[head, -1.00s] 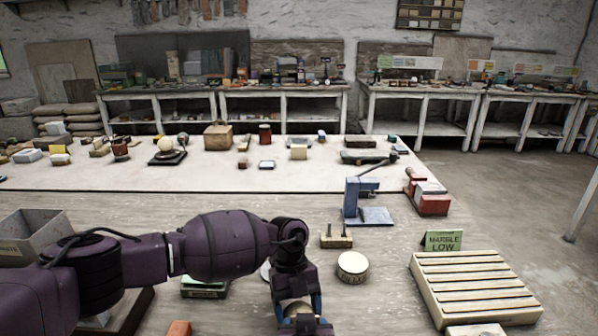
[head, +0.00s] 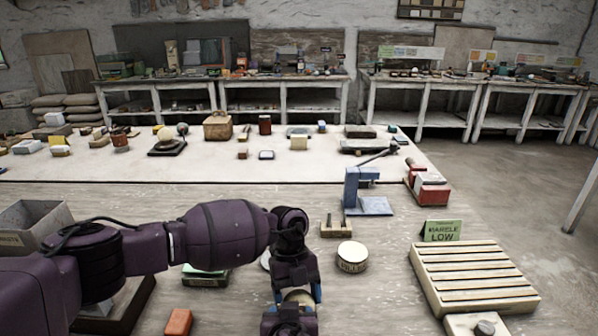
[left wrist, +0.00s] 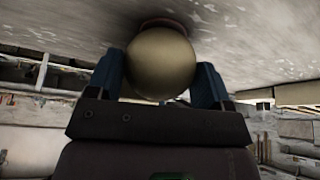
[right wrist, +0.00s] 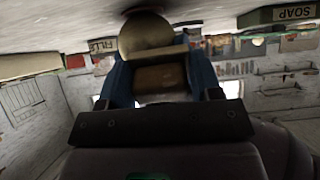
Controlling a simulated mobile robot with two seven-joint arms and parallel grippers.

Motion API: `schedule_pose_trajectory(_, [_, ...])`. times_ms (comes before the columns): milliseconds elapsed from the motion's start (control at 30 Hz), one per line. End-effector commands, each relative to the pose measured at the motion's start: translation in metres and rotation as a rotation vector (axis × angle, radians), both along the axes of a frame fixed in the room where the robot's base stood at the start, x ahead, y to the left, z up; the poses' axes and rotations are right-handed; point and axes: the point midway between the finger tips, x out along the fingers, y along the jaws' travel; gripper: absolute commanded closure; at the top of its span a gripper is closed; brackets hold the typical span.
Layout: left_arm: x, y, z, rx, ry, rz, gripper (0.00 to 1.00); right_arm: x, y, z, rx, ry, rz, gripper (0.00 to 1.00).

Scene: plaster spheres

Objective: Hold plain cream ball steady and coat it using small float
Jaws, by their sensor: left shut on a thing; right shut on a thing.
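The plain cream ball (left wrist: 160,62) sits between the blue fingers of my left gripper (left wrist: 160,75), which is shut on it. A reddish-brown edge shows behind the ball there. In the head view the ball (head: 300,296) is mostly covered by dark gripper parts at the bottom edge. My right gripper (right wrist: 162,72) is shut on the small float, whose brown handle (right wrist: 160,79) and pale plate (right wrist: 155,55) show between its fingers. In the right wrist view the ball (right wrist: 146,33) shows directly beyond the plate; whether they touch is unclear.
A round labelled tin (head: 352,257) and a small wooden block with pegs (head: 336,230) stand right of the grippers. A slatted rack (head: 472,275) lies farther right. A green box (head: 205,277) and an orange block (head: 179,322) lie left. Bare tabletop lies around the tin.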

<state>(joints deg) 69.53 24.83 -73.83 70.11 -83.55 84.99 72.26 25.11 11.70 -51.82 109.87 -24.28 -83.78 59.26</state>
Motion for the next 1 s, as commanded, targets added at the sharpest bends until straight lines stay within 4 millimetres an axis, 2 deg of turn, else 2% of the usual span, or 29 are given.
schedule_pose_trajectory(833, [0.0,-0.001,0.001,-0.001,0.0,0.0,0.47,0.0,-0.032,0.0,0.0,0.0,0.0,0.65])
schedule_pose_trajectory(1000, [0.0,-0.001,0.001,-0.001,0.001,0.0,0.47,0.0,-0.031,0.0,0.001,0.0,0.001,0.65])
